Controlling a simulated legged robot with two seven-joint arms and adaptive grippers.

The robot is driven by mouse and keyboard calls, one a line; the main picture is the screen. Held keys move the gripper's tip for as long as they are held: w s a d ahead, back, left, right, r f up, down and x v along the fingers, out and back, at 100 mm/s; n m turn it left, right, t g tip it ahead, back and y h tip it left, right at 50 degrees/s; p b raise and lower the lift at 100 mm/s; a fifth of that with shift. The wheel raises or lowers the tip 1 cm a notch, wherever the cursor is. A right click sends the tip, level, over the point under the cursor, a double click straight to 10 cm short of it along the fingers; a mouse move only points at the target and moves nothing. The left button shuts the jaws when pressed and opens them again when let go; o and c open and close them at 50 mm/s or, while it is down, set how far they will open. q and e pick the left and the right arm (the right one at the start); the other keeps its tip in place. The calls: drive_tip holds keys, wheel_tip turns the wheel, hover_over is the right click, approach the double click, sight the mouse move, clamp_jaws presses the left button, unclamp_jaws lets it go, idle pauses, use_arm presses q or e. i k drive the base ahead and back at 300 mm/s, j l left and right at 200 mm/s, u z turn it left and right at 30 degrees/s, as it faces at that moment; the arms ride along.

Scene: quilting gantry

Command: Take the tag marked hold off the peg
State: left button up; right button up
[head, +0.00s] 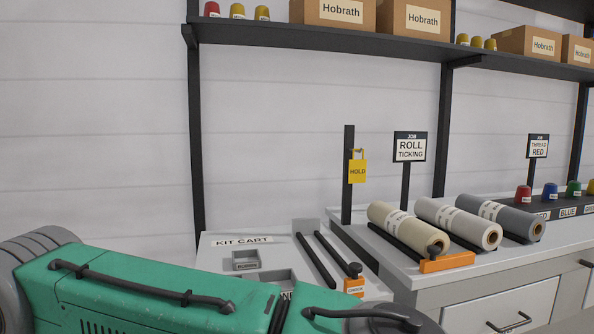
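The yellow tag marked HOLD (357,171) hangs from a small peg (357,152) on a dark upright post (348,190) at the back left of the grey bench. The tag hangs upright with its printed face toward me, and nothing touches it but the peg. Neither of my grippers can be made out. A green part of my own body fills the lower left and hides part of the cart.
Three fabric rolls (460,223) lie on the bench (395,262) right of the tag. A ROLL TICKING sign (410,147) stands beside it. The kit cart (218,250) with trays and dark rails is at front left. A shelf (330,38) with boxes runs above.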

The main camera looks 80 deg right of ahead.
sight(358, 173)
drive_tip(key=z, duration=2.2)
